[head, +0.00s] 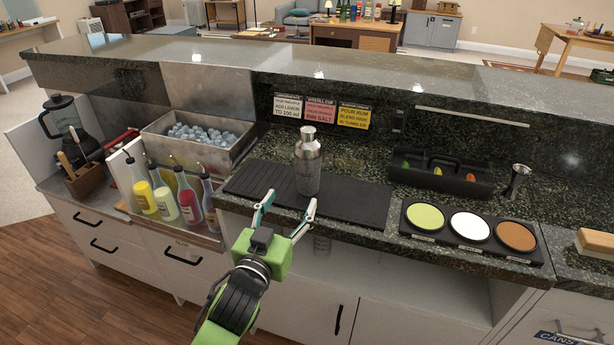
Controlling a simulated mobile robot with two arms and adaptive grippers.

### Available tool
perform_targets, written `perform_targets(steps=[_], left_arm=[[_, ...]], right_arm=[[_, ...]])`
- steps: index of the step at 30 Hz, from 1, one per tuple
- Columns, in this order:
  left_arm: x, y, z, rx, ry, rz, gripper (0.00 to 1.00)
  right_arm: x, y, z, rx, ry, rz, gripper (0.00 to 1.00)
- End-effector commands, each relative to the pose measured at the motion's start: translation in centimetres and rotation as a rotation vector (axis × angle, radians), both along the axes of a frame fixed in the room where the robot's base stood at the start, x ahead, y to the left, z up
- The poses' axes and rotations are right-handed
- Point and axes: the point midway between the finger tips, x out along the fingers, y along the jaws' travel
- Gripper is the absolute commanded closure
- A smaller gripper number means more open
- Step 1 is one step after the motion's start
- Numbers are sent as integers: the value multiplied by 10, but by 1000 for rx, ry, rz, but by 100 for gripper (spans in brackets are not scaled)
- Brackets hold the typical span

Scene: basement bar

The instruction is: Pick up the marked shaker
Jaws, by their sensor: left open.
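The shaker (308,168) is a silver metal cylinder with graduation-like marks and a narrower domed cap. It stands upright on the black bar mat (358,203) on the dark counter. My left gripper (287,203) is open, its two fingers pointing at the shaker from the near side, one to the left and one near its base. The gripper looks empty; whether a finger touches the shaker I cannot tell. My right gripper does not show.
An ice bin (180,133) and several bottles (165,197) stand to the left. A black caddy (440,177), a jigger (517,182) and a rimmer tray (470,229) with three colored discs are to the right. The raised ledge (380,78) runs behind.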

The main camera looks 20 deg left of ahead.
Motion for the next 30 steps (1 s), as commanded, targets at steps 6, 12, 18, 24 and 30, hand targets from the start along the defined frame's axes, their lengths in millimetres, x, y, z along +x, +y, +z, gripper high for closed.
perform_targets(steps=[6, 12, 18, 24, 30], left_arm=[[45, -1, 2, 1, 0, 0, 41], [65, -1, 0, 1, 1, 0, 41], [82, -3, -3, 1, 2, 0, 41], [109, -4, -7, 1, 2, -1, 41], [119, -5, -8, -1, 3, -2, 41]], right_arm=[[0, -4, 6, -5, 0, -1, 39], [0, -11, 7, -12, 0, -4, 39], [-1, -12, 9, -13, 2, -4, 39], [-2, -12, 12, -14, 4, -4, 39], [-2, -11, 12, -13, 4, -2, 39]])
